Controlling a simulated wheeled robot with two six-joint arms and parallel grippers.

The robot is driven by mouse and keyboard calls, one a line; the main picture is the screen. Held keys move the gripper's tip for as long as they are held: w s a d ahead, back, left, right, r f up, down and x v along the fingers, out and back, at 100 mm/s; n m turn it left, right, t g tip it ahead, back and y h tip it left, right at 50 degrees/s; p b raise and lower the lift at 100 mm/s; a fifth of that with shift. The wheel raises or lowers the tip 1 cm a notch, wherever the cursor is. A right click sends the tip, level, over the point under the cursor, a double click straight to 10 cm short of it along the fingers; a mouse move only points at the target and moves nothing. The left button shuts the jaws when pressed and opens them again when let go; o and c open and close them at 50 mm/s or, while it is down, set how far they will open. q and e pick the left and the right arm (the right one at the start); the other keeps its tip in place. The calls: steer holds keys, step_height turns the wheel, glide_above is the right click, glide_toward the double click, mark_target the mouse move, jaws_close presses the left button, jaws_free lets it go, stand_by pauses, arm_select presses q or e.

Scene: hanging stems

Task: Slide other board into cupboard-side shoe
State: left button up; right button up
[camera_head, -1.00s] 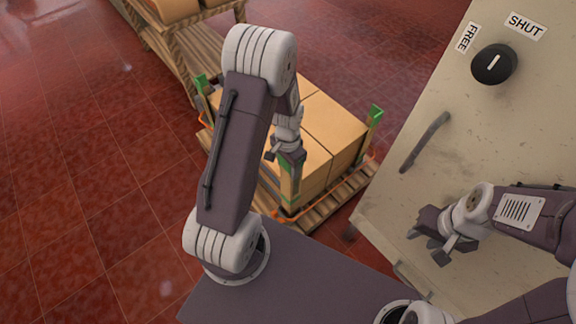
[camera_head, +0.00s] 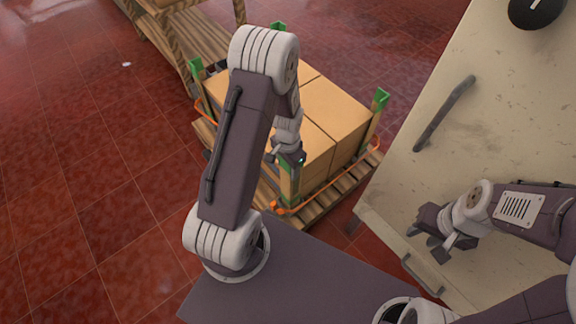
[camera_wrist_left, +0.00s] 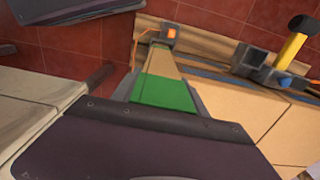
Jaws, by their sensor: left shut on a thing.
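My left gripper (camera_head: 290,159) is shut on an upright corner board (camera_head: 289,187) at the load's near corner. In the left wrist view this board (camera_wrist_left: 164,92) has a green upper part and a tan lower part, running from my gripper toward a grey shoe with an orange piece (camera_wrist_left: 171,33). I cannot tell whether its foot is inside the shoe. Another green-topped board (camera_head: 377,108) stands at the right corner, toward the beige cupboard (camera_head: 400,190). My right gripper (camera_head: 440,236) looks open and empty in front of the cupboard.
Stacked cartons (camera_head: 330,110) sit on a wooden pallet (camera_head: 338,192) with an orange strap around its base. A yellow-handled fitting (camera_wrist_left: 291,49) is beside the cartons. Open red floor (camera_head: 80,190) lies left.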

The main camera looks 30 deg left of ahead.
arm_select(q)
steer(key=shift+f+b, duration=0.35)
steer(key=shift+f, duration=0.25)
stand_by(0.5)
steer(key=o, duration=1.5)
steer(key=shift+c, duration=0.2)
step_height(320, 180, up, 9)
steer(key=p, duration=0.4)
steer(key=shift+p, duration=0.35)
